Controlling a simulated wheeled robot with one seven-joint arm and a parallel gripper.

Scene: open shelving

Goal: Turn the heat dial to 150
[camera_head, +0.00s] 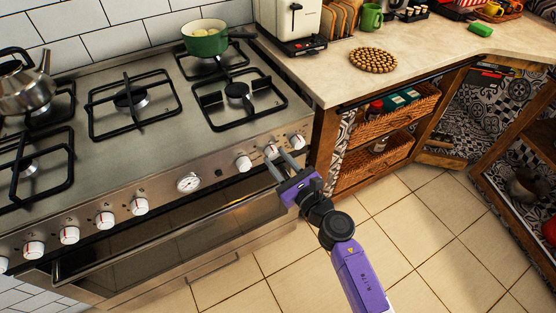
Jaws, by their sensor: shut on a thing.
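My purple gripper (276,158) is at the right part of the stove's front panel. Its two grey fingers are closed around a white and silver dial (271,151), the middle one of three at that end. The fingers partly cover this dial, and its markings are too small to read. Another dial (243,162) is just to its left and one more (298,142) is to its right. Both are apart from the fingers. Several similar dials line the left part of the panel, and a round gauge (188,183) sits between the groups.
The oven door (160,235) with its long handle is below the panel. A green pot (205,40) and a kettle (25,85) stand on the stove. The tiled floor is clear.

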